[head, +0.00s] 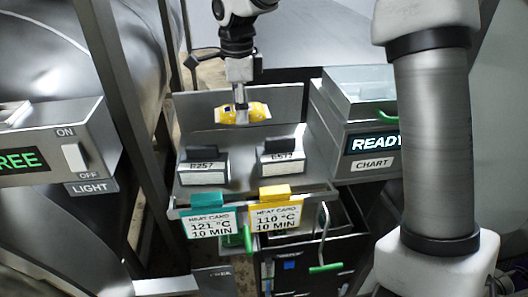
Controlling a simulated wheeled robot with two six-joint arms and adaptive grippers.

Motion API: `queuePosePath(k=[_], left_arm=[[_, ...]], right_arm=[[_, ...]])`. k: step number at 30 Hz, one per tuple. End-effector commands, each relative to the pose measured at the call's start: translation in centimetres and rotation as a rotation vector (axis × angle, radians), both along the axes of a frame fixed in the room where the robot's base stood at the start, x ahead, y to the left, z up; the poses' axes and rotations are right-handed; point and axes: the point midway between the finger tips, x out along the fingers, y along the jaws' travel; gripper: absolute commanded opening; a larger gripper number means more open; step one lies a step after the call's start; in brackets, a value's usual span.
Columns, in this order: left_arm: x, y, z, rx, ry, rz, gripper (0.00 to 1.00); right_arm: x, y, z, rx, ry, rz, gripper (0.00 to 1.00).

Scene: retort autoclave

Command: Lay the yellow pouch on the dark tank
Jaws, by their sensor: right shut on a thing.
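The yellow pouch (258,112) is at the back of the grey metal shelf, near its raised back panel. My right gripper (241,108) comes down from above and is shut on the pouch. I cannot tell whether the pouch still touches the shelf. My left gripper is not in view. No thing is clearly marked as the dark tank; a dark, black-fronted unit (310,262) sits below the shelf, and a large shiny metal vessel (75,55) stands at the left.
Two labelled blocks (203,172) stand on the shelf (235,192). A teal-clipped card (212,220) and a yellow-clipped card (277,215) hang at its front. A READY chart box (372,143) is right; a light-switch panel (75,157) is left. A metal post (125,95) stands between.

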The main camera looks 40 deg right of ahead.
Motion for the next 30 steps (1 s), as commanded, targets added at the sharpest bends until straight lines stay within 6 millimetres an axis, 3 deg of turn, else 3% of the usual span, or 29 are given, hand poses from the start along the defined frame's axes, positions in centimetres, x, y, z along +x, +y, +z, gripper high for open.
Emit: queuePosePath(k=[6,15,26,27,28,30], left_arm=[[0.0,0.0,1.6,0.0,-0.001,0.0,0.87],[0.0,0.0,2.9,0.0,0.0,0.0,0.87],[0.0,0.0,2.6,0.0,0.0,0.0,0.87],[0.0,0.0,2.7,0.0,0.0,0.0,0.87],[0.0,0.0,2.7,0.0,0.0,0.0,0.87],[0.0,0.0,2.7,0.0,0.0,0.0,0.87]], right_arm=[[-0.1,0.0,-4.3,0.002,0.008,-0.011,0.25],[-0.1,0.0,-9.1,0.002,0.005,-0.01,0.25],[0.0,0.0,-10.0,0.001,0.002,-0.009,0.25],[0.0,0.0,-9.9,0.001,0.002,-0.009,0.76],[0.0,0.0,-9.8,0.001,0.002,-0.009,0.86],[0.0,0.0,-9.8,0.001,0.002,-0.009,0.87]])
